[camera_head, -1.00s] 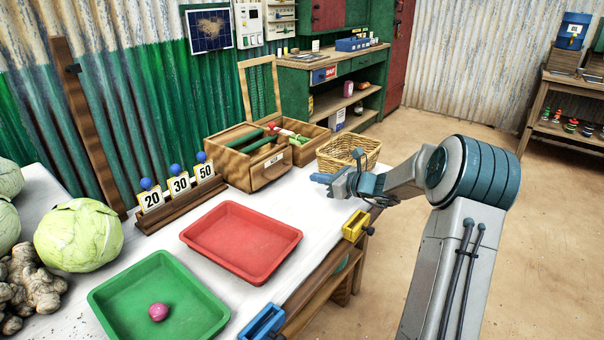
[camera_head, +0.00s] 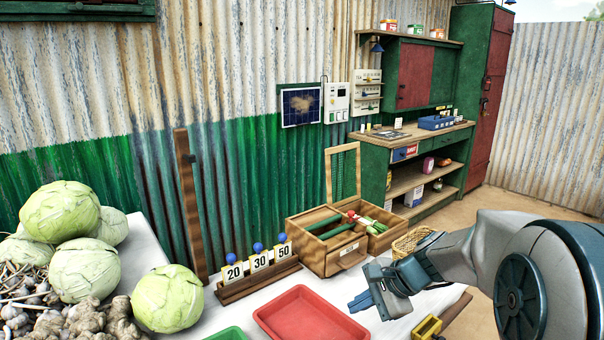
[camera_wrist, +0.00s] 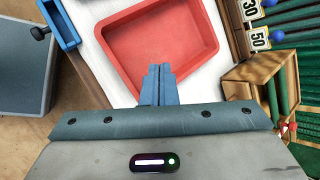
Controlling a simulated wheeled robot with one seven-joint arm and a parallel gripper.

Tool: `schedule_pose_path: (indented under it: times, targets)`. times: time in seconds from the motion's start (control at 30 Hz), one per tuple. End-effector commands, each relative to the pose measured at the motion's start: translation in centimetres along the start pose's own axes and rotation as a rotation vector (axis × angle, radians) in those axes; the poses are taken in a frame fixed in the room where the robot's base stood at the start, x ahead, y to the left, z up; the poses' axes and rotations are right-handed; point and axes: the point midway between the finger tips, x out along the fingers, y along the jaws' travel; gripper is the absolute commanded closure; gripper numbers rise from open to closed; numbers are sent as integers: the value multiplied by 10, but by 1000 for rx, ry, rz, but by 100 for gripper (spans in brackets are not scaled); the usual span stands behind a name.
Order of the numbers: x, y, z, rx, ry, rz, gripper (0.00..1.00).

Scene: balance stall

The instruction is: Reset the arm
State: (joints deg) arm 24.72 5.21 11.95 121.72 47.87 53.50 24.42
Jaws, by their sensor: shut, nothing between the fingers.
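My gripper (camera_head: 362,301) is in front of the white table's right part, to the right of the red tray (camera_head: 296,326) in the head view. In the wrist view its blue fingers (camera_wrist: 157,72) are together with nothing between them, and they overlap the near edge of the red tray (camera_wrist: 125,84). My arm reaches in from the right of the head view, bent and clear of the table items. The red tray looks empty where it shows.
A wooden box (camera_head: 322,262) with green items stands behind the gripper, beside a wicker basket (camera_head: 408,243). Number cards (camera_head: 259,262) stand in a rack. Cabbages (camera_head: 168,299) and roots lie at the left. A yellow holder (camera_head: 428,327) is at the table's front edge.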

Motion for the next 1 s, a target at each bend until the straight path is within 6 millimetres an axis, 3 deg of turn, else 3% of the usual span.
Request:
schedule_pose_path:
  times: [0.03,0.2,0.33,0.5,0.7,1.0]
  targets:
    - [-19,5,24,-109,34,52,100]
    - [-62,44,68,-476,137,236,100]
    - [-98,72,91,-748,204,365,100]
    - [-134,98,105,-1026,266,494,100]
    - [-151,112,107,-1178,297,565,100]
    - [-151,114,106,-1192,300,573,100]
